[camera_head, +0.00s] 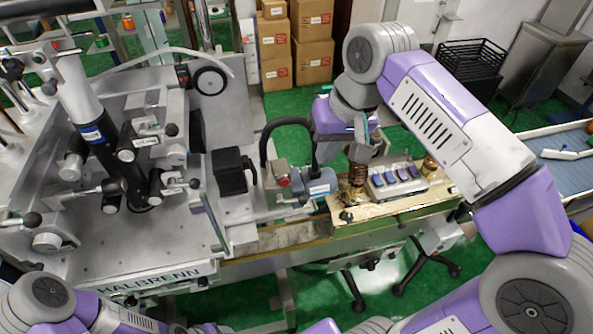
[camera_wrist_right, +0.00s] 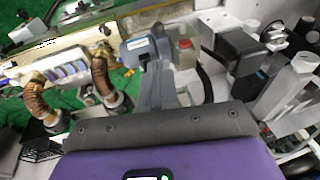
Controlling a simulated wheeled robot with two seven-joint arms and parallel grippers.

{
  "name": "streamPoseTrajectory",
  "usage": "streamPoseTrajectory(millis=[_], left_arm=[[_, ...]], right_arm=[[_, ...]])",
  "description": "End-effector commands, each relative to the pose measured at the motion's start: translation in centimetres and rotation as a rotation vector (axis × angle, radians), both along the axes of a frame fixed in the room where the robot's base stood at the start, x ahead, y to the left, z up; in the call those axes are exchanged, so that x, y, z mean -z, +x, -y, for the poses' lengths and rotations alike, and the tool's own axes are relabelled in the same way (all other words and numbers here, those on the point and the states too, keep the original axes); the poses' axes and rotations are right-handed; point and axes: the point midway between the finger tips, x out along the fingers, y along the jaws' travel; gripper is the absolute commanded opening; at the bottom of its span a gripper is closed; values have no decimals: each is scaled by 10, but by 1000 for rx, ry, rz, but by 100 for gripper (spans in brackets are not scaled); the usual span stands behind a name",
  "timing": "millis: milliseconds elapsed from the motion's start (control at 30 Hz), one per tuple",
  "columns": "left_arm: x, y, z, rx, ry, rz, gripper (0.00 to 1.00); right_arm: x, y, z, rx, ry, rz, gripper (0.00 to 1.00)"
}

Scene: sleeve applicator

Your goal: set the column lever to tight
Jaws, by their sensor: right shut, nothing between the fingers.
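The column is a black clamp body (camera_head: 105,155) below a pale cylinder (camera_head: 78,95), at the left of the machine in the head view. Several levers with black ball knobs surround it, including one to its left (camera_head: 85,192) and one to its right (camera_head: 178,188). I cannot tell which is the column lever, nor read its setting. My right gripper (camera_head: 360,151) is shut and empty, far right of the column, above the conveyor. Its closed fingers also show in the right wrist view (camera_wrist_right: 156,80). My left gripper is out of view; only its arm shows at lower left.
A blue-grey motor (camera_head: 317,182) and a black box (camera_head: 230,171) stand between my right gripper and the column. Copper coils (camera_head: 357,178) and a tray of purple pieces (camera_head: 395,180) are close by the gripper. Cardboard boxes (camera_head: 312,40) stand behind.

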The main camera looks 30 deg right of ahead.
Motion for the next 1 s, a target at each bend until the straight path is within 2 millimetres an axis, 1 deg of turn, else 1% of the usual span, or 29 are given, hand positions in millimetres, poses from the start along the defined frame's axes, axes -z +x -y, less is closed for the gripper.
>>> streamPoseTrajectory(millis=[267,367,433,567,700,900,1000], left_arm=[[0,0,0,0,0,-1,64],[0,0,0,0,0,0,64],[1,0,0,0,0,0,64],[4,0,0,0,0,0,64],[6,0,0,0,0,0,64],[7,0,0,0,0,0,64],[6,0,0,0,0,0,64]], right_arm=[[1,0,0,0,0,0,0],[5,2,-1,0,0,0,0],[12,3,-2,-1,0,-3,0],[34,7,-5,-1,0,-5,0],[64,14,-9,-1,0,-5,0],[103,24,-15,-1,0,-5,0],[117,27,-17,0,0,-3,0]])
